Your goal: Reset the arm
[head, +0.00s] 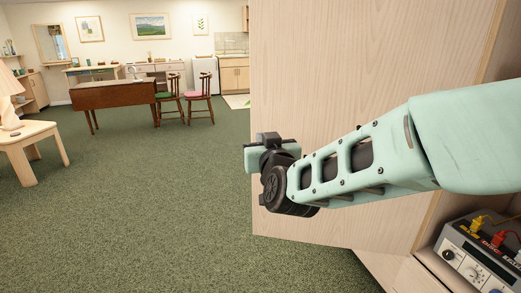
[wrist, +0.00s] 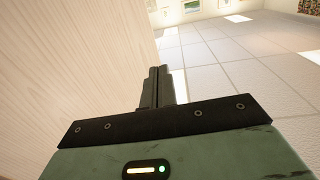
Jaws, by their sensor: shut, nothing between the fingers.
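My pale green arm (head: 365,155) reaches in from the right of the head view and ends in a dark wrist joint. My gripper (wrist: 156,84) shows in the wrist view with its two dark fingers together and nothing between them. In the head view its fingers are hidden; only the wrist and part of the gripper body show. The arm lies in front of a light wood panel (head: 330,60), which also fills the left of the wrist view (wrist: 70,60). I cannot tell how wide the gap between gripper and panel is.
A grey device (head: 478,258) with coloured plugs sits on a wooden shelf at the lower right. Green carpet (head: 150,220) is open on the left. A small wooden table (head: 30,132) stands far left. A brown table (head: 110,95) and two chairs stand further back.

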